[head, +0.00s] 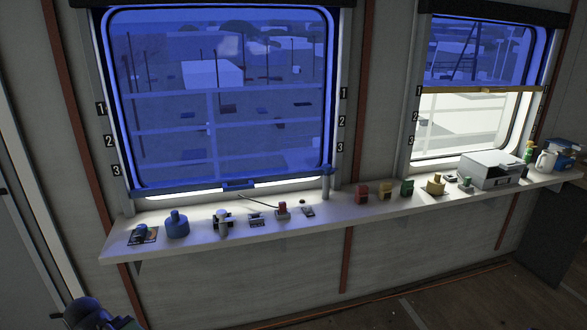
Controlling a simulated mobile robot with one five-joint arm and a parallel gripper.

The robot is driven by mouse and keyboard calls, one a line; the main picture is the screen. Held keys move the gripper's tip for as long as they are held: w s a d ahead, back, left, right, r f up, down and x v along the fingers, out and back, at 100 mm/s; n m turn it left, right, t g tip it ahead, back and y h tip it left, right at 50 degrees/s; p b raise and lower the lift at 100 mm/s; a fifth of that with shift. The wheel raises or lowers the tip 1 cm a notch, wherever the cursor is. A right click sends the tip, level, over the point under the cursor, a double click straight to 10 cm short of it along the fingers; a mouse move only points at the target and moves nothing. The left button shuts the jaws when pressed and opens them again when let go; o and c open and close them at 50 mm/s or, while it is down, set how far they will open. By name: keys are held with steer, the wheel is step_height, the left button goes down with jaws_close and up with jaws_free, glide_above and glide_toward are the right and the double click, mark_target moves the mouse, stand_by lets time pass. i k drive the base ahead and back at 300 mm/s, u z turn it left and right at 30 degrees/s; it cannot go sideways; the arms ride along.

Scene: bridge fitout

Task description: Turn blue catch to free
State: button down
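A small blue knob (141,230) sits on a dark plate with light markings at the left end of the shelf. It looks like the blue catch, but its setting is too small to read. A short blue post (326,183) stands at the lower right corner of the left window; I cannot rule it out as the catch. The blue blind (215,130) is drawn down over that window, with a blue handle (238,184) on its bottom bar. A dark rounded part of my arm shows at the bottom left, well below the shelf. My gripper's fingers are not in view.
The narrow white shelf (340,213) carries a blue bottle-shaped thing (177,224), a grey fitting (222,222), a red-topped piece (282,210), coloured blocks (384,191) and a grey box (489,170). A yellow-barred blind (483,90) half covers the right window. The floor at right is clear.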

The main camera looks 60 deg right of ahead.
mark_target(328, 169)
steer(key=u, duration=1.25)
steer(key=k, duration=1.5)
steer(key=z, duration=1.5)
steer(key=i, duration=0.9)
steer(key=z, duration=0.05)
